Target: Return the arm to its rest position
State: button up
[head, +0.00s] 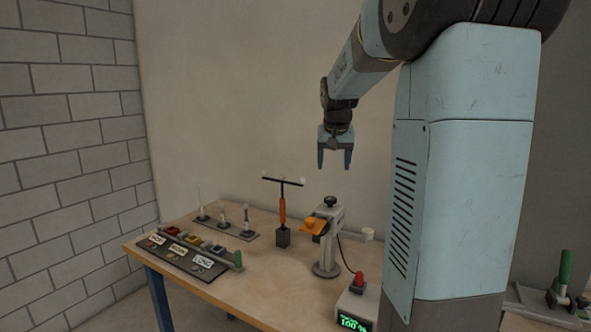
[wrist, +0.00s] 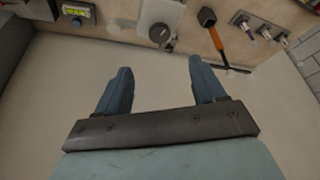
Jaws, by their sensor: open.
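My arm reaches out from my body at the right of the head view, bent downward at its wrist. My gripper (head: 335,162) hangs in the air above the back part of the table, fingers pointing down. Its two blue fingers are apart with nothing between them. In the wrist view my gripper (wrist: 162,82) is also open and empty, with bare pale surface between the fingers. It touches nothing. The wooden table (head: 222,285) lies below it.
Below my gripper stand a grey stand with an orange piece (head: 314,226) and an orange-handled T-shaped tool (head: 283,212). A labelled tray (head: 182,262) and a rack of small tools (head: 226,227) lie left. A box with a green display (head: 354,322) is in front. A brick wall (head: 70,130) stands left.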

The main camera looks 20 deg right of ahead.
jog(key=s+a+f+n, duration=0.1)
jog(key=s+a, duration=0.5)
jog(key=s, duration=0.3)
jog(key=s+a+f+n+t+y, duration=0.1)
jog(key=s+a+n, duration=0.1)
jog(key=s+a, duration=0.4)
jog(key=s+a+f+n, duration=0.2)
jog(key=s+a, duration=0.4)
jog(key=s, duration=0.8)
jog(key=shift+t+y, duration=0.3)
jog(key=shift+y, duration=0.1)
jog(key=shift+d+f, duration=0.1)
